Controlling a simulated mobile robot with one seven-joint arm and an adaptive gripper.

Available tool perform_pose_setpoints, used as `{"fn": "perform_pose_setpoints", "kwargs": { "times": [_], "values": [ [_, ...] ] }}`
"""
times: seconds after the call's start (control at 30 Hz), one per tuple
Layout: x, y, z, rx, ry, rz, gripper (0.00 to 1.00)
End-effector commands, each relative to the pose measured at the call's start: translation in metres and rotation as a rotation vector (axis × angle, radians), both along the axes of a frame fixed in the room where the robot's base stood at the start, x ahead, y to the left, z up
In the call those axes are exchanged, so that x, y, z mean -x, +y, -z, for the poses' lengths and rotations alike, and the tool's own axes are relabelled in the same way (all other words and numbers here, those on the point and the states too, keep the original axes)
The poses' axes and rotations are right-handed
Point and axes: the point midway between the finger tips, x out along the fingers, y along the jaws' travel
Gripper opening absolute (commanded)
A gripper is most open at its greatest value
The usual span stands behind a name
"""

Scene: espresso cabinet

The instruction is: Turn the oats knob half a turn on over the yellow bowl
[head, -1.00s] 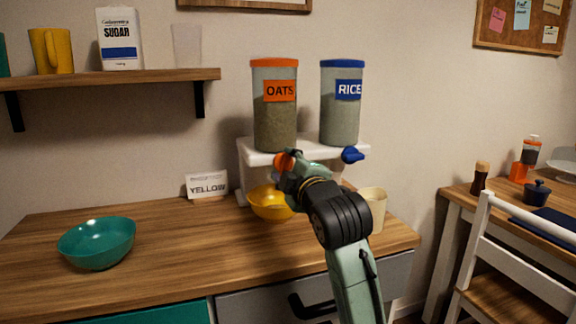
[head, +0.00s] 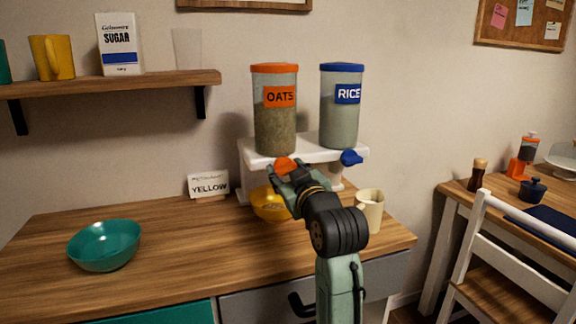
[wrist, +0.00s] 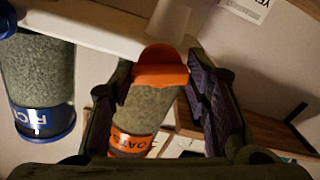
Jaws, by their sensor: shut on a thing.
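The oats dispenser (head: 275,130) has an orange lid and label and stands on a white stand (head: 247,158). Its orange knob (head: 284,164) sits at the front below the jar. My gripper (head: 289,172) is shut on this knob. In the wrist view the knob (wrist: 161,68) lies between my fingers, with the oats jar (wrist: 147,105) upside down behind it. The yellow bowl (head: 258,210) stands on the counter beneath the oats outlet, partly hidden by my gripper. Something pale seems to lie in it, but I cannot tell how much.
The rice dispenser (head: 340,120) and its blue knob (head: 351,158) are just right. A cream jug (head: 371,212) stands right of my arm. A teal bowl (head: 104,248) is at the left of the counter. A YELLOW card (head: 208,185) stands behind. The counter's middle left is clear.

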Motion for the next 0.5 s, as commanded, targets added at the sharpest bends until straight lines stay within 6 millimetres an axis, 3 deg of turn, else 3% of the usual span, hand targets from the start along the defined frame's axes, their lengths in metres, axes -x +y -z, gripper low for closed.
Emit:
{"fn": "perform_pose_setpoints", "kwargs": {
  "times": [0.5],
  "values": [
    [0.0, -0.0001, -0.0007, -0.282, 0.091, 0.0, 0.15]
  ]
}}
